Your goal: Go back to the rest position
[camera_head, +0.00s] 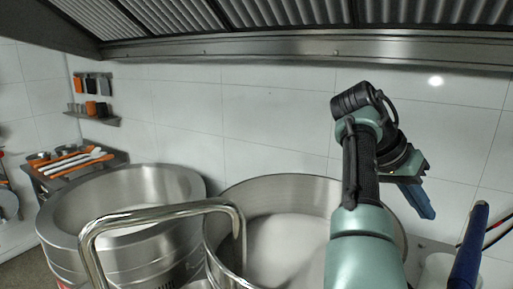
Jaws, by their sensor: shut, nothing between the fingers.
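My arm rises from the bottom right of the head view and bends at the top. My gripper (420,202) hangs at its right end, with blue fingers pointing down and to the right. The fingers are together and hold nothing. The gripper is in the air in front of the white tiled wall, to the right of the large steel pot (226,224). My arm hides part of the pot's right side.
A second steel vessel (62,228) stands at the left, with a bent steel tube (160,212) in front. A ventilation hood (290,47) spans the top. A blue-handled object (468,248) stands at bottom right. A shelf with orange-handled utensils (75,160) is at far left.

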